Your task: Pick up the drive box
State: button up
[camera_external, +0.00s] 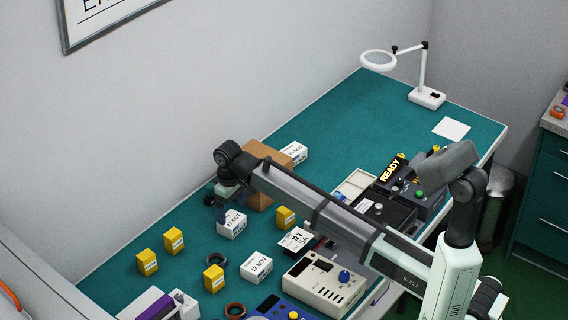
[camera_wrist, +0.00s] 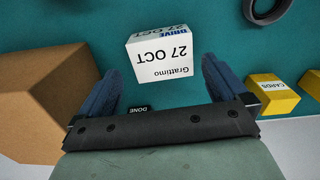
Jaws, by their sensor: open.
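The drive box (camera_wrist: 160,57) is a white box marked "DRIVE", "27 OCT" and "Grattimo" in the wrist view. It sits on the teal table, ahead of and between the fingertips, with a gap on both sides. My gripper (camera_wrist: 162,68) is open with two blue fingers, and nothing is held. In the external view a white box (camera_external: 232,226) marked with an OCT date stands directly under my gripper (camera_external: 221,208). The arm and fingers partly cover its surroundings there.
A brown cardboard box (camera_wrist: 40,100) stands close to the left finger in the wrist view. Yellow boxes (camera_wrist: 272,94) lie to the right, and a dark ring (camera_wrist: 268,10) is above them. Other white boxes (camera_external: 256,267) and devices (camera_external: 325,284) crowd the front. The far table is clearer.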

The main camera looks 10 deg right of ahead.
aim_at(231, 219)
jog(key=shift+a+f, duration=0.15)
jog(key=shift+f, duration=2.55)
jog(key=shift+c, duration=0.4)
jog(key=c, duration=0.8)
